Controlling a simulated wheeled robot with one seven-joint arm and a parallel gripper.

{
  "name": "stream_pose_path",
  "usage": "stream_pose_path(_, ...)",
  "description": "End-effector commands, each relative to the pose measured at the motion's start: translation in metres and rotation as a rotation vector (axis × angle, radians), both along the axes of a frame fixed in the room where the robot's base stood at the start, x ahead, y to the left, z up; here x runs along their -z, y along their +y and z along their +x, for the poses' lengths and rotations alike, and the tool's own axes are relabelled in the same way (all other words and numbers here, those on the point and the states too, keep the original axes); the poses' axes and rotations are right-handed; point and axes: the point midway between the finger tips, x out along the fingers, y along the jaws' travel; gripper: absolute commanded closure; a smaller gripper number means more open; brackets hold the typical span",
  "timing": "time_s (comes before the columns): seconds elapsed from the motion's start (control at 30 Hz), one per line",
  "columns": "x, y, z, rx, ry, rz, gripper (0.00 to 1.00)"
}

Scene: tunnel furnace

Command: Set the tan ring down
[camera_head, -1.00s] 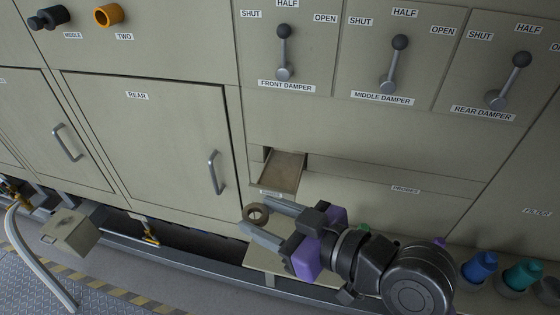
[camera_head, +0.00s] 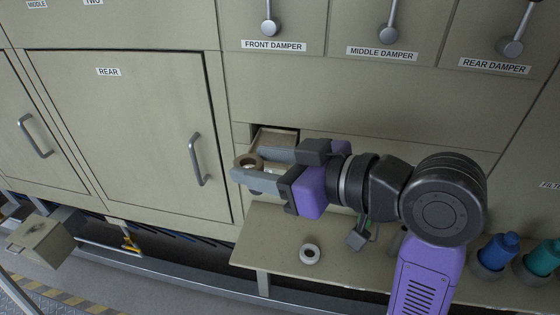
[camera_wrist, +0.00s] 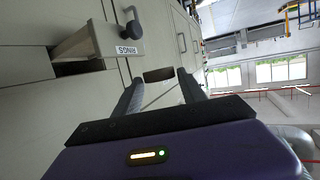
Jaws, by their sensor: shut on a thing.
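My gripper (camera_head: 250,171) is shut on the tan ring (camera_head: 247,160). In the head view it holds the ring at its fingertips, in front of the furnace panel and above the shelf. In the wrist view the ring (camera_wrist: 158,75) is a brown band seen edge-on between the two fingers (camera_wrist: 160,88). My fingers and wrist hide part of the panel behind them.
A small drawer (camera_head: 276,137) stands open behind my gripper; in the wrist view its front (camera_wrist: 127,40) is labelled RINGS. A pale ring (camera_head: 310,253) lies on the shelf (camera_head: 275,232). Blue (camera_head: 498,252) and teal (camera_head: 545,262) objects stand at the right. The shelf's left part is bare.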

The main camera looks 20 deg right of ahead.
Motion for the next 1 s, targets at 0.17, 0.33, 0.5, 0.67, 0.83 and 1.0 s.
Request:
stream_pose_path(0.17, -0.001, -0.019, 0.024, 0.005, 0.003, 0.001, 0.91)
stream_pose_path(0.33, -0.002, -0.042, 0.057, 0.004, 0.003, 0.001, 0.91)
stream_pose_path(0.5, -0.002, -0.065, 0.087, 0.003, 0.001, 0.000, 0.91)
stream_pose_path(0.67, -0.002, -0.082, 0.111, 0.003, 0.001, 0.001, 0.91)
stream_pose_path(0.83, 0.022, -0.083, 0.113, 0.001, 0.004, 0.001, 0.91)
stream_pose_path(1.0, 0.032, -0.083, 0.113, 0.001, 0.001, 0.000, 0.91)
